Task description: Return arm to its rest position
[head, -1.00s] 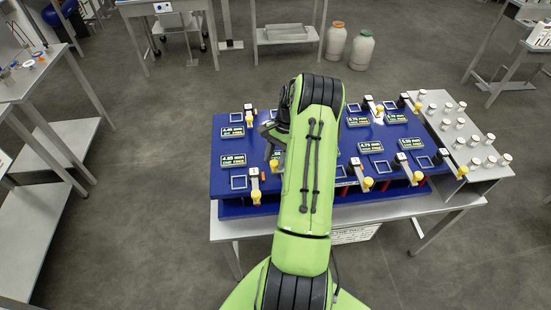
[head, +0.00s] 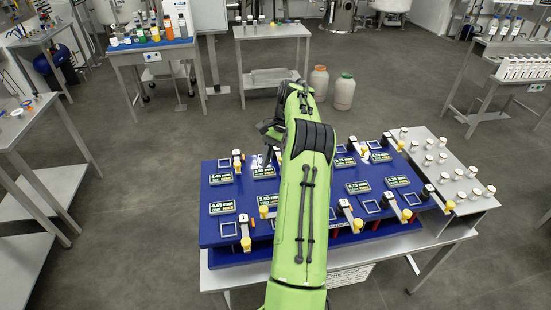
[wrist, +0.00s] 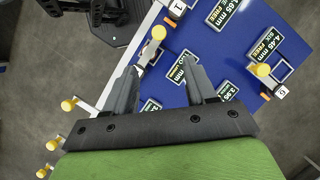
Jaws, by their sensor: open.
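My green arm reaches forward over the blue board in the head view, and its dark gripper (head: 268,140) hangs near the board's far middle. In the wrist view my gripper (wrist: 157,84) is open, its two grey fingers apart with nothing held between them. The blue board (head: 232,192) lies on a grey table and carries several labels with millimetre readings, square frames and yellow-knobbed clamps. In the wrist view a yellow knob (wrist: 158,33) shows just beyond the fingers. My arm hides part of the board's middle in the head view.
Several small white-capped jars (head: 443,158) stand on the table's right wing. Behind are two larger jars (head: 344,92), a bottle table (head: 150,50) and a steel table (head: 272,31). Another table (head: 15,130) stands at left. Grey floor is open around the board's table.

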